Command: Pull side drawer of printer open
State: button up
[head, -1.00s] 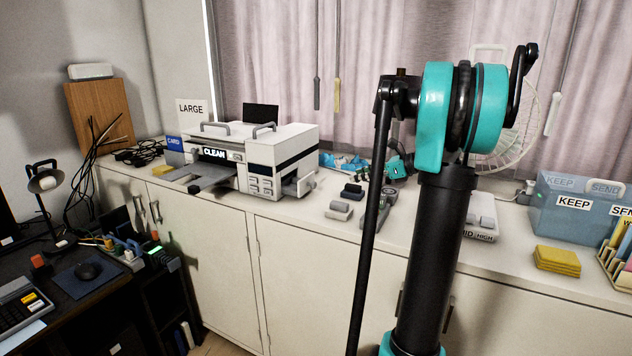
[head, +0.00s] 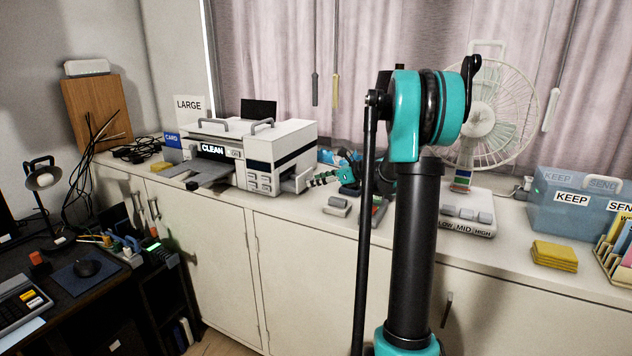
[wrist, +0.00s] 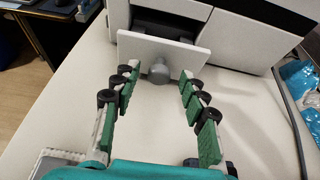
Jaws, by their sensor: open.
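The white and dark printer (head: 262,158) stands on the counter at centre-left in the head view. Its side drawer (head: 300,178) is on the right side, and its front panel sticks out a little from the body. In the wrist view the drawer's light front panel (wrist: 190,54) faces me with a round grey knob (wrist: 158,72) in its middle. My gripper (wrist: 158,82) is open, its green-padded fingers on either side of the knob and apart from it. In the head view my gripper (head: 318,180) is beside the drawer, and my arm hides part of the counter.
A blue bag (wrist: 300,78) lies right of the gripper in the wrist view. Small grey blocks (head: 337,206), a control box (head: 466,212) and a fan (head: 490,112) stand on the counter to the right. Bare counter lies in front of the drawer.

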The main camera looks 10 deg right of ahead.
jog(key=shift+w+a+f, duration=0.2)
jog(key=shift+a, duration=0.15)
grip_shut()
dwell(0.3)
